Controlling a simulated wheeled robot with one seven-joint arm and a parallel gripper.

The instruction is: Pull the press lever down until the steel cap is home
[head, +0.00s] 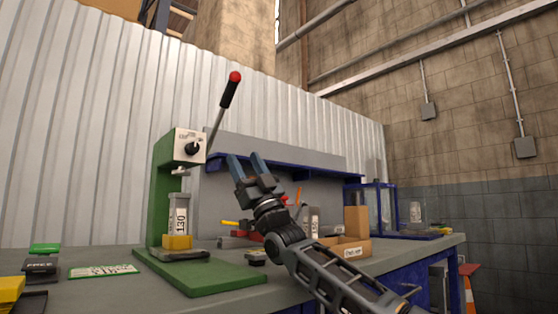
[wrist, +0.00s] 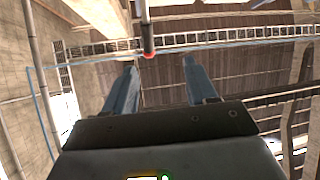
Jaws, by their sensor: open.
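The green press (head: 163,190) stands at the left of the table. Its lever (head: 225,101), with a black grip and red knob, points up and to the right. Under the ram (head: 180,171) a pale cylinder marked 130 (head: 181,220) stands upright on a yellow block (head: 177,242). A steel cap cannot be made out clearly at its top. My gripper (head: 246,157) is open and empty, to the right of the press head and below the lever grip, fingers pointing up.
A blue-edged shelf (head: 290,165) and grey back panel stand behind my gripper. A cardboard box (head: 345,248) and a blue-framed case (head: 375,207) are on the right. Green and black pieces and a label card (head: 104,271) lie at the left. Space above the gripper looks free.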

